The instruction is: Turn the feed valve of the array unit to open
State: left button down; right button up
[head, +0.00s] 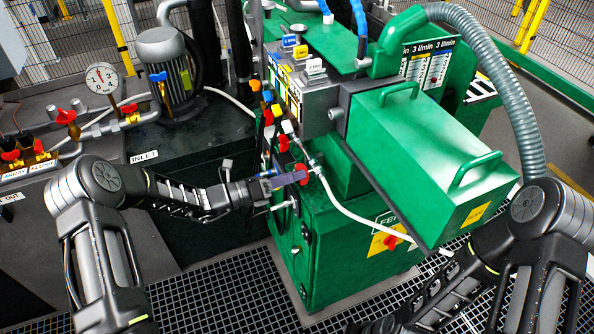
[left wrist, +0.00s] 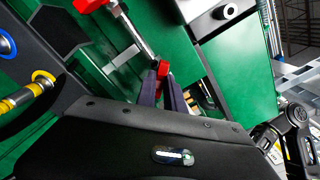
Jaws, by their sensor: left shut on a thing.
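My left gripper (head: 299,179) reaches in from the left to the front of the green unit (head: 345,225). Its dark purple fingers are closed on a small red valve handle (head: 301,168). In the left wrist view the red handle (left wrist: 163,68) sits at the tips of the two fingers, by the end of a metal pipe fitting. The fingers hide part of the handle, so its exact angle is unclear. No label naming this valve is readable.
More red handles sit close by, one above (head: 284,143) and one lower right (head: 390,242). A white hose (head: 345,208) hangs from the fitting. A green box with handles (head: 430,140) overhangs at right. A labelled valve panel (head: 28,165) is at far left. Grating floor is open in front.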

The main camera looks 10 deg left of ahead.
pick_arm(q)
jog(key=shift+n, duration=0.3)
jog(key=shift+n+p, duration=1.1)
jog(key=shift+n, duration=1.1)
jog(key=n+p, duration=0.1)
jog(key=n, duration=0.3)
jog(key=shift+p, duration=0.35)
jog(key=c, duration=1.3)
grip_release()
